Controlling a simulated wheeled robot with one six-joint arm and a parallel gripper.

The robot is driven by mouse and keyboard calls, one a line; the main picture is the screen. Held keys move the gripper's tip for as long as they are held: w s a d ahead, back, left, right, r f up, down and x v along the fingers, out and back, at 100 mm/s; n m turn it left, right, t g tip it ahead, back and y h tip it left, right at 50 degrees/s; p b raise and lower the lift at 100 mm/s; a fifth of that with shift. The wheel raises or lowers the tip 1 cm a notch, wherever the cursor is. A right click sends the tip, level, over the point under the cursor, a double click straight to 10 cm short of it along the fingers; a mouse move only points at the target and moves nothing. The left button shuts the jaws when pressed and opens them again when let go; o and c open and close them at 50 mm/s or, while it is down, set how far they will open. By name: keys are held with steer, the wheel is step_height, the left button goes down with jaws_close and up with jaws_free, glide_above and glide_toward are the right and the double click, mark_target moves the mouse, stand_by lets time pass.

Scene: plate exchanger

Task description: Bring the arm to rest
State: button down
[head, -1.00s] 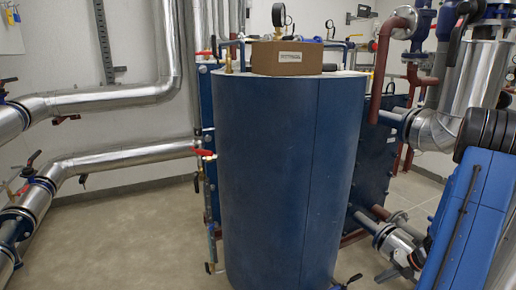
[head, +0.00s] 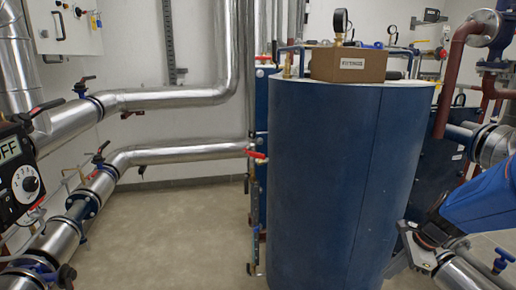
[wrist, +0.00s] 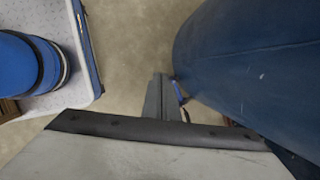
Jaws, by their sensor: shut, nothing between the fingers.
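My arm reaches in from the right edge of the head view, its blue link sloping down to a dark wrist joint. My gripper (wrist: 160,95) shows in the wrist view as two grey fingers together, with nothing between them. It points down toward the floor. The large blue tank (head: 335,190) stands right of centre in the head view, with my wrist low at its right side. In the wrist view the tank (wrist: 255,70) fills the right, close to the fingers; I cannot tell the exact gap.
A cardboard box (head: 347,64) and gauges sit on the tank. Silver pipes (head: 160,97) with valves run along the left. A control box with a dial (head: 20,180) is at the left edge. The floor (head: 170,235) between pipes and tank is clear.

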steer(key=s+a+r+n+t+h, duration=0.1)
steer(key=s+a+r+n, duration=0.4)
steer(key=s+n, duration=0.3)
steer(key=s+a+r+n+t+h, duration=0.1)
steer(key=s+a+r+n, duration=0.4)
steer(key=n, duration=0.8)
steer(key=shift+s+a+r+h, duration=0.4)
steer(key=shift+s+h, duration=0.2)
steer(key=shift+s, duration=1)
